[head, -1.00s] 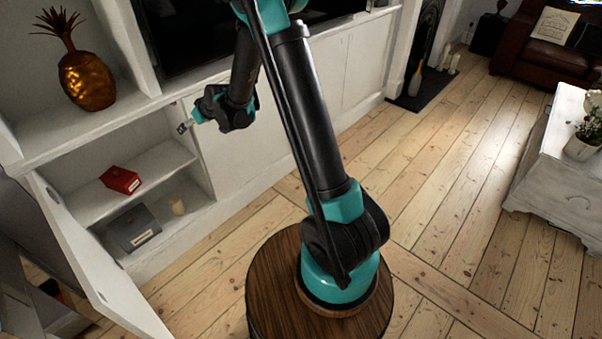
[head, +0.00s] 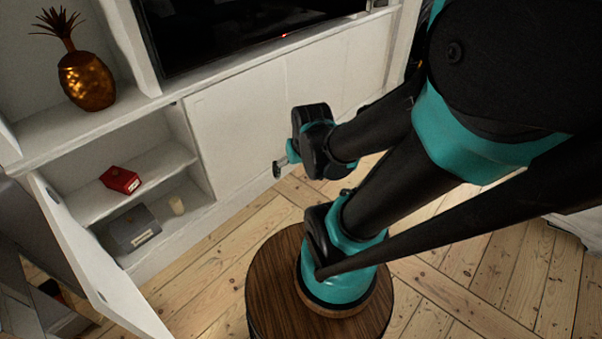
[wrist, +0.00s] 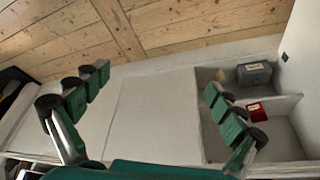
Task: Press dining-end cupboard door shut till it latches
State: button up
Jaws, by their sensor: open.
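The cupboard door (head: 88,250) is white and stands wide open at the left of the head view, swung out from the cupboard's left side. The open cupboard (head: 160,163) shows a shelf inside; it also shows at the right of the wrist view (wrist: 285,135). My gripper (head: 279,168) is in front of the closed white panels, to the right of the opening and well apart from the open door. In the wrist view my gripper (wrist: 158,100) has its fingers spread wide with nothing between them.
A red box (head: 120,179) sits on the cupboard shelf. A grey box (head: 133,228) and a small pale candle-like object (head: 176,205) are below it. A golden pineapple (head: 87,80) stands above. Bare floorboards (head: 215,245) lie in front of the cupboard.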

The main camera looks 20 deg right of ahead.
aim_at(108, 287)
jog(key=u, duration=0.4)
jog(key=k+l+u, duration=0.1)
jog(key=u, duration=0.7)
jog(key=k+u, duration=0.15)
jog(key=u, duration=0.65)
jog(key=k+l, duration=0.05)
